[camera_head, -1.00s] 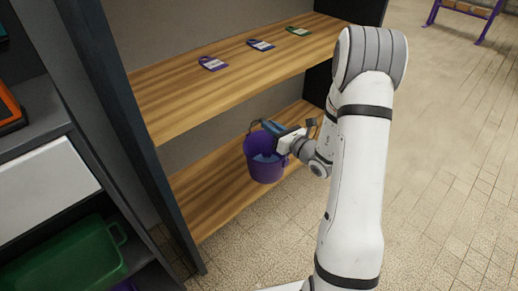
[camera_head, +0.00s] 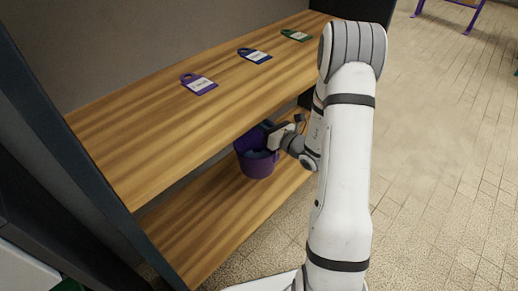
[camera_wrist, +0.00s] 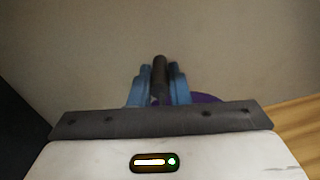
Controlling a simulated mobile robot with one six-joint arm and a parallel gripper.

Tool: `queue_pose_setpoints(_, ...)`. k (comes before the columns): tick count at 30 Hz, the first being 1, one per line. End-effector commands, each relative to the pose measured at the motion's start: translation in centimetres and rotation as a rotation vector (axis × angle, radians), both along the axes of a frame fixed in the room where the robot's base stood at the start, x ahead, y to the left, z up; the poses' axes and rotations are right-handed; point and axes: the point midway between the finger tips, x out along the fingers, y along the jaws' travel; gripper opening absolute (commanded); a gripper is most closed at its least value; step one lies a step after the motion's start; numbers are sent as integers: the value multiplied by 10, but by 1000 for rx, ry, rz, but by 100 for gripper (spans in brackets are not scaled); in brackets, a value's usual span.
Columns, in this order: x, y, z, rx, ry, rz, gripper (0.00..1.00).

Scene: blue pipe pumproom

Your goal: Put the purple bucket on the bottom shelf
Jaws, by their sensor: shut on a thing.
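The purple bucket (camera_head: 258,165) hangs upright under the upper board, over or on the wooden bottom shelf (camera_head: 210,220); I cannot tell whether its base touches the board. My gripper (camera_head: 268,126) is at the bucket's top and is shut on its dark handle grip. In the wrist view my blue fingers (camera_wrist: 159,88) close around the dark grip (camera_wrist: 160,70). A strip of the bucket's purple rim (camera_wrist: 205,98) shows behind them. The upper board hides part of my gripper and the back of the bottom shelf.
The upper shelf board (camera_head: 165,130) overhangs the bucket and carries a purple tag (camera_head: 198,84), a blue tag (camera_head: 254,55) and a green tag (camera_head: 296,35). A dark upright (camera_head: 80,160) bounds the shelf at left. Tiled floor (camera_head: 440,150) is open at right.

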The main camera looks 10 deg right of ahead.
Motion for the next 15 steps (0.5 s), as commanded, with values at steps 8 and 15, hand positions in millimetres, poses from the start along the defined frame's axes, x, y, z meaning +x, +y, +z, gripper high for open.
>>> queue_pose_setpoints(8,1,8,-38,0,-2,16,0)
queue_pose_setpoints(15,1,10,-69,1,-1,19,0)
